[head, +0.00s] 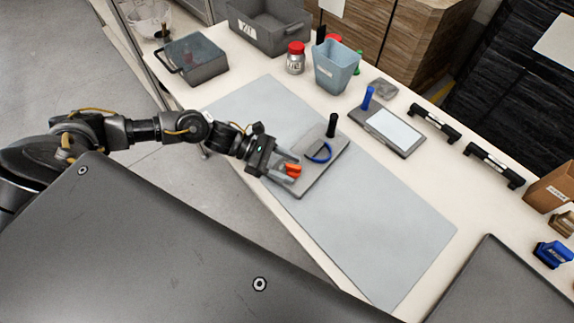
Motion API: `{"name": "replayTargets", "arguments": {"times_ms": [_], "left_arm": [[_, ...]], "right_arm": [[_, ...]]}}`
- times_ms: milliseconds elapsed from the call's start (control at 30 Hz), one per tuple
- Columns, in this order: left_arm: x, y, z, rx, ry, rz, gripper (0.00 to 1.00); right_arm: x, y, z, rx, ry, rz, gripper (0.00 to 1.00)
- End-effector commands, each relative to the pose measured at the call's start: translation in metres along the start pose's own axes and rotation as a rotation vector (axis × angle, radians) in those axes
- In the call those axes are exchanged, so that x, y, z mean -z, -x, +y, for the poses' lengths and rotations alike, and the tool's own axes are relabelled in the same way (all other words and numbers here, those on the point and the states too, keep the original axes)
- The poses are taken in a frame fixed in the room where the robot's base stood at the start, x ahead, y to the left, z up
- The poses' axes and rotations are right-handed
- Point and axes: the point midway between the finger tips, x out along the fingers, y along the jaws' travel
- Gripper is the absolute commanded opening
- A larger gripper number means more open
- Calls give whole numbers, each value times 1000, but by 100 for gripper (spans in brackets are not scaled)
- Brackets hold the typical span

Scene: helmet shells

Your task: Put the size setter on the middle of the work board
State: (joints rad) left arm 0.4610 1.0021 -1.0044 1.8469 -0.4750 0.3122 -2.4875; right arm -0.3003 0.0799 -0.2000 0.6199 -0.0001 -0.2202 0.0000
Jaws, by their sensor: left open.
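A small orange block (293,170), which may be the size setter, is at the near left part of a grey board (310,177). My left gripper (287,169) is open, with its fingers on either side of the orange block. Whether the fingers touch it I cannot tell. A blue ring (319,152) lies near the middle of the grey board, just beyond the gripper. A black upright post (332,125) stands at the board's far end. The board rests on a large light grey mat (380,235). My right gripper is not in view.
Behind the mat are a blue-grey bin (336,67), a red-lidded jar (295,58) and a tablet-like panel (392,131). A grey open box (194,58) stands at the far left. Black handles (493,164) lie to the right. The mat's right part is clear.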

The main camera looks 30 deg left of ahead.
Motion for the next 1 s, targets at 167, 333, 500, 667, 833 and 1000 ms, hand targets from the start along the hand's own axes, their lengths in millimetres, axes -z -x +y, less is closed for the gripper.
{"name": "replayTargets", "arguments": {"times_ms": [167,333,500,667,833,1000], "left_arm": [[1,12,0,-1,0,2,54],[3,47,0,-3,0,4,54],[3,83,0,-2,0,4,54],[1,107,0,-1,0,2,54],[-1,119,0,0,1,0,54],[-2,121,0,1,1,-1,54]], "right_arm": [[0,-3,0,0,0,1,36],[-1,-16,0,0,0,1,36],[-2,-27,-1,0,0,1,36],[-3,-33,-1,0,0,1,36],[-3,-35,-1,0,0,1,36],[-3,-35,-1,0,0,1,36]]}}
